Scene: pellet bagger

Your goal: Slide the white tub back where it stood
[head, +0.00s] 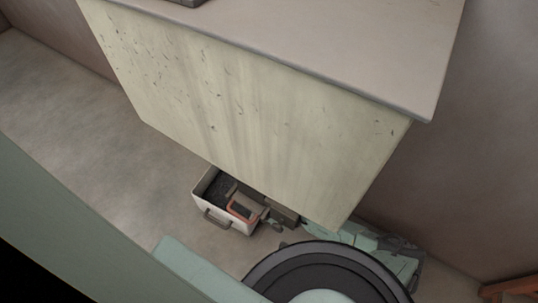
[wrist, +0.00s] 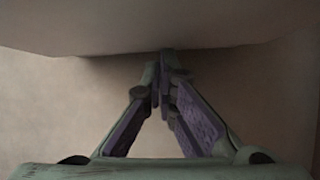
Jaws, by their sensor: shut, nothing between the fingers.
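A white open box-shaped tub (head: 227,226) with a grey handle on its near side stands on the floor by the lower edge of the pale cabinet. Dark material and a grey-brown piece with an orange-red rim (head: 241,210) show within its outline; I cannot tell whether that piece is inside or above it. In the wrist view my gripper (wrist: 163,75) is shut and empty, its purple-padded fingers meeting at the tips. The tips are near or against a smooth pale surface (wrist: 150,25) that fills the top; I cannot tell which thing it belongs to.
The large pale, scuffed cabinet (head: 230,110) with a grey top (head: 330,35) overhangs the floor beside the tub. Open floor (head: 90,130) lies to the left. A wall (head: 470,150) rises at the right. An orange-brown object (head: 510,290) shows at the lower right corner.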

